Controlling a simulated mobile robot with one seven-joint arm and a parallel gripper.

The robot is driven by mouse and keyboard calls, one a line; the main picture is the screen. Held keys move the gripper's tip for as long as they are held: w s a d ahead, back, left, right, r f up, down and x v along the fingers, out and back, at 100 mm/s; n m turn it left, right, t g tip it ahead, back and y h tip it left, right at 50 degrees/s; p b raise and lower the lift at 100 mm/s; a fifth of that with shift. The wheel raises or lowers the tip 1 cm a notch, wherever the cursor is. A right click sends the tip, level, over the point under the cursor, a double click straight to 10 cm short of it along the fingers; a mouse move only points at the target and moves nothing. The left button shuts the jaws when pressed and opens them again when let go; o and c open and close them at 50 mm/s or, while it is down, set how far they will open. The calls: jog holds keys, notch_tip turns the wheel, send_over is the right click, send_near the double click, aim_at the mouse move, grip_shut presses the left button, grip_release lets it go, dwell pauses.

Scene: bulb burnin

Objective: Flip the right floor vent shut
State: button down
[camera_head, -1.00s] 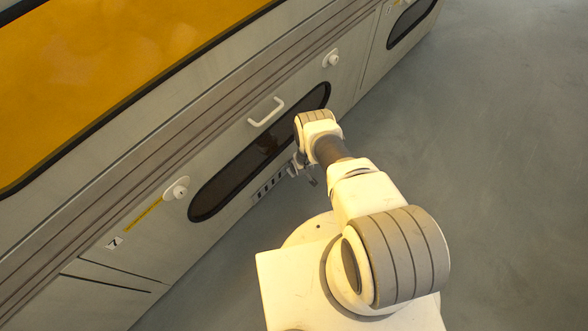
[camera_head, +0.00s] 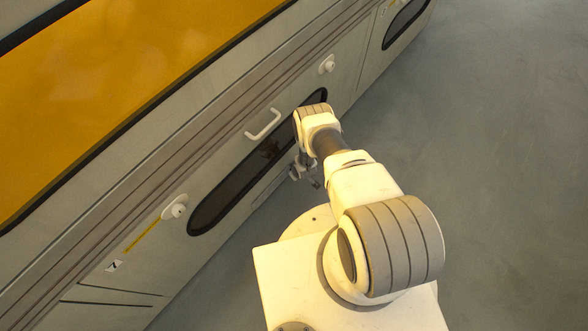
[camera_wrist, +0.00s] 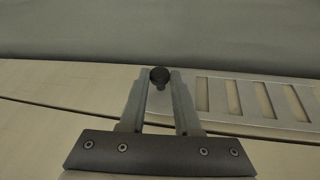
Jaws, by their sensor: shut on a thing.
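The floor vent (camera_wrist: 233,125) is a pale plate low on the cabinet's front, with a row of slots to the right of my gripper in the wrist view. The slots show tan with grey bars between them. A dark round knob (camera_wrist: 160,77) stands at the vent's left part. My gripper (camera_wrist: 160,82) is shut on this knob, with one finger on each side. In the head view the vent (camera_head: 267,190) is a narrow pale strip without visible dark slots, partly hidden by my wrist. My gripper (camera_head: 309,176) is at its right end there; its fingertips are hard to see.
The cabinet has a dark oval window (camera_head: 232,190) above the vent, a white handle (camera_head: 263,124) and white round knobs (camera_head: 175,208) and (camera_head: 327,65). A yellow panel (camera_head: 120,80) lies above. The grey floor (camera_head: 500,150) to the right is clear.

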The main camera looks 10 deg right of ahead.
jog(key=shift+w+d+r, duration=0.1)
jog(key=shift+w+d, duration=0.15)
jog(key=shift+w, duration=0.05)
jog(key=c, duration=0.6)
grip_release()
jog(key=shift+s, duration=0.1)
